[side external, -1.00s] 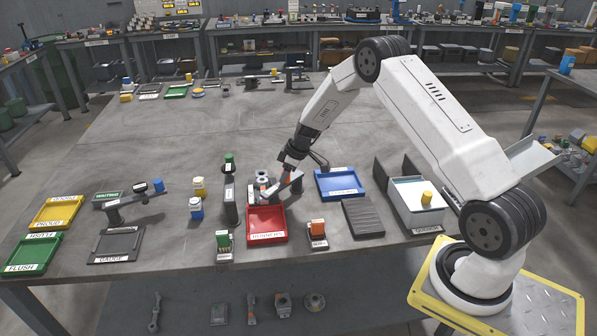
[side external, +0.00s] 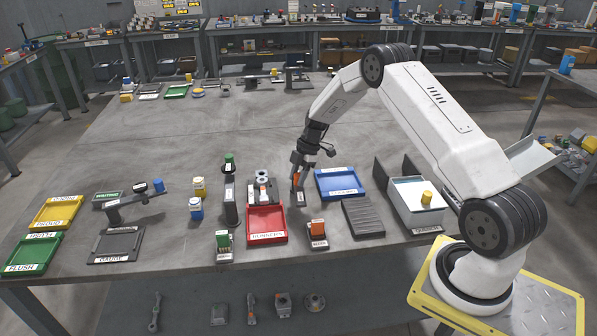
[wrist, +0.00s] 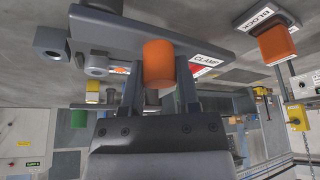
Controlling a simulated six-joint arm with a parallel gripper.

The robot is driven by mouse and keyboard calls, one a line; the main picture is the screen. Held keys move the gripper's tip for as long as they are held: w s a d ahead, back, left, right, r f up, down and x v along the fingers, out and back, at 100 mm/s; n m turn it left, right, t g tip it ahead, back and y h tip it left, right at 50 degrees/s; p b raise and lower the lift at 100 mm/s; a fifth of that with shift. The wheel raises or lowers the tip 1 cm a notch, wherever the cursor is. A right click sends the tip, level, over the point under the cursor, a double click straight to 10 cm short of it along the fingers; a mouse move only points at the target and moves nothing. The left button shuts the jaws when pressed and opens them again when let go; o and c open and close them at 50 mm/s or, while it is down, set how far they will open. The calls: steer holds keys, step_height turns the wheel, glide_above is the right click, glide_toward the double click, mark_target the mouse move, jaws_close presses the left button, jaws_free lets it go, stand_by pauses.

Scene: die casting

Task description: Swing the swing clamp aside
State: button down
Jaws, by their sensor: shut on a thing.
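My gripper (side external: 297,176) points down to the right of the grey fixture (side external: 262,188), which stands behind the red tray. In the wrist view my gripper (wrist: 160,70) has its two fingers on either side of the orange knob (wrist: 158,62) of the swing clamp, shut on it. In the side view the fixture's top shows clear of the bar. The bar is largely hidden by my fingers there.
The red tray (side external: 281,237) lies in front of the fixture. The blue tray (side external: 322,195) is close on the right.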

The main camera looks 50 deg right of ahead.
steer(key=shift+s+d+n, duration=0.1)
steer(key=shift+d+n, duration=0.1)
steer(key=shift+n, duration=0.2)
steer(key=shift+c, duration=1.6)
jaws_free()
steer(key=shift+r, duration=0.15)
steer(key=v, duration=0.7)
steer(key=shift+r, duration=0.25)
